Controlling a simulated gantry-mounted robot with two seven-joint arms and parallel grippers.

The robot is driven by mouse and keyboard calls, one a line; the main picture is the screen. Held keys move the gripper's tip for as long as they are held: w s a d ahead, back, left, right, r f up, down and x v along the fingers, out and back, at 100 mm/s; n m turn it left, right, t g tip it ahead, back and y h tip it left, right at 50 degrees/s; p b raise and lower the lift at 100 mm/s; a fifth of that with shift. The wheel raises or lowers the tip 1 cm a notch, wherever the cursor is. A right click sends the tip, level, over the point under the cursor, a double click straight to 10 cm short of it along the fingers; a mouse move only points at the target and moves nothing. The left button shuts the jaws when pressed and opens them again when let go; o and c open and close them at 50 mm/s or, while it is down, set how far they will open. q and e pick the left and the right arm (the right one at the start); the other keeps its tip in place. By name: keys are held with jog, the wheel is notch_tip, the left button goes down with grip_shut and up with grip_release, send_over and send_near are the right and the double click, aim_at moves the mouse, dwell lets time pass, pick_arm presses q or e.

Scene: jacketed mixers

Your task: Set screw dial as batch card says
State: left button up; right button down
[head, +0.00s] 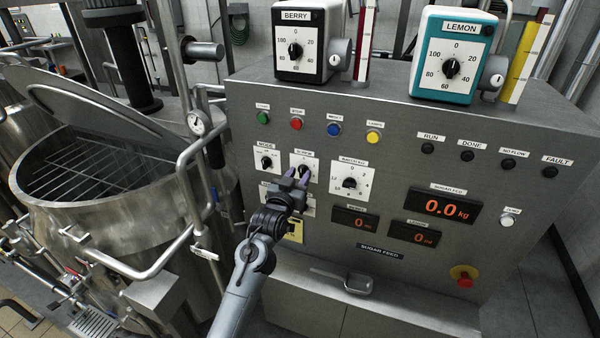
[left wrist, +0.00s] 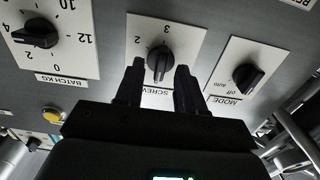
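The screw dial (head: 303,167) is a black knob on a white plate on the grey sugar feed panel. In the left wrist view the knob (left wrist: 160,60) appears upside down, with the figures 2 and 3 visible. My left gripper (head: 297,174) is at this dial; in the left wrist view its two fingers (left wrist: 158,78) stand apart, one on each side of the knob's lower part. I cannot tell whether they touch it. The knob's exact setting is unclear. A yellow card (head: 294,231) is partly hidden behind my left gripper; its writing is unreadable. My right gripper is not in view.
The mode dial (head: 266,162) and batch kg dial (head: 351,183) flank the screw dial closely. Coloured buttons sit above. The sugar display (head: 446,206) reads 0.0 kg. A red emergency button (head: 464,276) is at lower right. An open mixer (head: 90,200) stands left.

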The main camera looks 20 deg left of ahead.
pick_arm(q)
jog(key=shift+w, duration=0.75)
grip_shut()
